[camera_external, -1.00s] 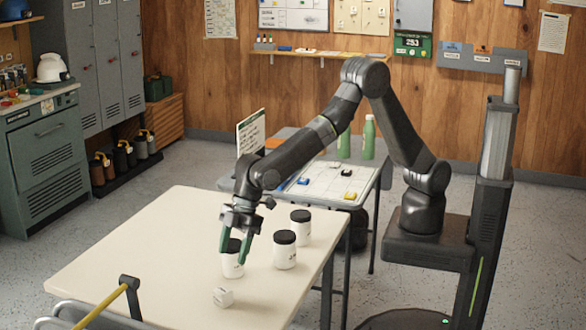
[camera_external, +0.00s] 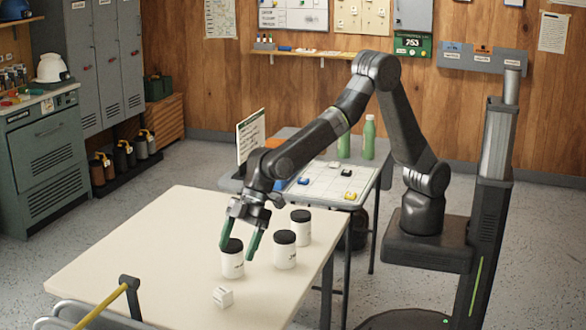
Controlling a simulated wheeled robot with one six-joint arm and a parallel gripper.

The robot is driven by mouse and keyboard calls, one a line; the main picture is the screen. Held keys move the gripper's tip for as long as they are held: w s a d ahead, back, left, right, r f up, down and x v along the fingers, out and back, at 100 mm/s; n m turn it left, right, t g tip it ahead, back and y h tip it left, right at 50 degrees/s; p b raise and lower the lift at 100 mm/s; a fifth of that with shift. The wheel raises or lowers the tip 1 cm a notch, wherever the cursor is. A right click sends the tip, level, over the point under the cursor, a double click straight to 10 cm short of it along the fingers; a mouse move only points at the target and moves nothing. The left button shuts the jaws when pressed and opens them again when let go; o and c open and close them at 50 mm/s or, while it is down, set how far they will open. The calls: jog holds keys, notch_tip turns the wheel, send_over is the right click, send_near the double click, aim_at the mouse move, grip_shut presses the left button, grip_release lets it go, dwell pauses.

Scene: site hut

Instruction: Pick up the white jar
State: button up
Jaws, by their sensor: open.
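Three white jars with black lids stand upright on the cream table. The front-left white jar (camera_external: 232,264) is just below my gripper. The middle white jar (camera_external: 284,256) stands to its right, and the back white jar (camera_external: 301,231) is behind that one. My gripper (camera_external: 237,248) points down with its green fingers apart, around or in front of the front-left jar's lid. I cannot tell from this view whether a finger touches the jar.
The left part of the cream table (camera_external: 140,250) is clear. Behind it, a grey table (camera_external: 285,150) holds a white board and green bottles (camera_external: 369,138). A yellow-handled rail (camera_external: 100,306) is at the near left.

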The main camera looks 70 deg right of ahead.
jog(key=s+d+f+m+t+y+b, duration=0.1)
jog(key=s+f+m+t+y+b, duration=0.1)
jog(key=s+m+t+y, duration=0.35)
jog(key=s+d+r+m+t+h+b, duration=0.1)
jog(key=s+d+m+t+h, duration=0.3)
jog(key=d, duration=0.7)
jog(key=s+d+r+m+t+h+b, duration=0.1)
jog(key=s+d+m+t+h, duration=0.4)
jog(key=d, duration=0.6)
jog(key=s+d+r+m+t+h+b, duration=0.1)
jog(key=s+d+h, duration=0.2)
jog(key=d+h, duration=0.55)
jog(key=y, duration=0.2)
send_near(309, 226)
jog(key=shift+p+x, duration=1.4)
jog(key=shift+x, duration=5.15)
jog(key=shift+d, duration=0.1)
